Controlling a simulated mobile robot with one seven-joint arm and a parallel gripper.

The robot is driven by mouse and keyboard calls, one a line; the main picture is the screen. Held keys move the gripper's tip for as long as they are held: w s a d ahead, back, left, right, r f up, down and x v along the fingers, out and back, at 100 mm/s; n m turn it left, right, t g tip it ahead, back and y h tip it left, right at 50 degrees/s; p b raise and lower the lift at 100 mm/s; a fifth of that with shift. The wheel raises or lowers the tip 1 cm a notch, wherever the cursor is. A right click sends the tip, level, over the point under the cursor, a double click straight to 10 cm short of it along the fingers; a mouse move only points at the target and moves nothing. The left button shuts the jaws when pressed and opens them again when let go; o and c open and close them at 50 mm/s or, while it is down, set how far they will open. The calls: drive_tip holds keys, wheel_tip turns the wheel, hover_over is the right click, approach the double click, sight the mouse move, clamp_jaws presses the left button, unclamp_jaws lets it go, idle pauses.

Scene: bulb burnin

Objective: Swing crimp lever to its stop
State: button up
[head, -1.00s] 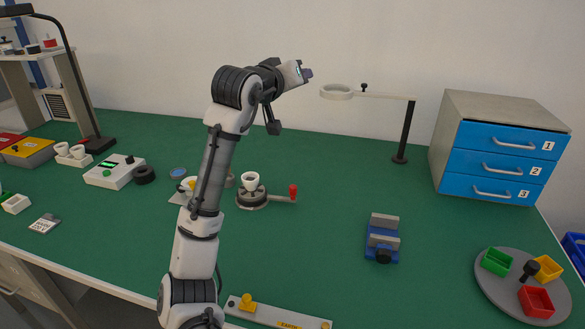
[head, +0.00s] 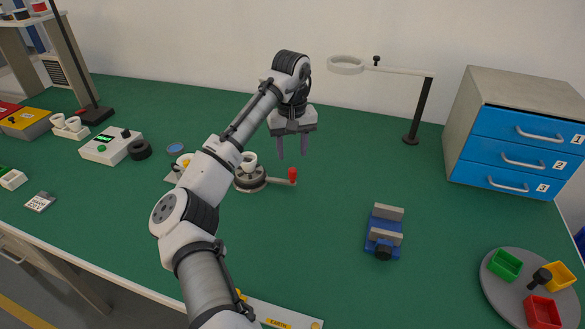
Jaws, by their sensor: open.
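The crimp fixture (head: 248,183) is a round dark base on the green bench, with a white cup-shaped piece (head: 249,161) on top. Its crimp lever (head: 279,182) points to the right and ends in an upright red knob (head: 292,175). My gripper (head: 292,147) is open and empty, pointing down above the lever's knob end in the picture. The fingers look apart from the knob.
A blue vise (head: 384,232) stands to the right, and a round grey tray (head: 507,306) with coloured bins is at the front right. A ring lamp (head: 347,65) on a black post and a blue drawer cabinet (head: 455,125) stand behind. The bench (head: 340,200) right of the lever is clear.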

sight(293, 170)
wheel_tip(293, 170, down, 7)
drive_tip(key=shift+d+p, duration=0.1)
drive_tip(key=shift+p, duration=0.3)
clamp_jaws()
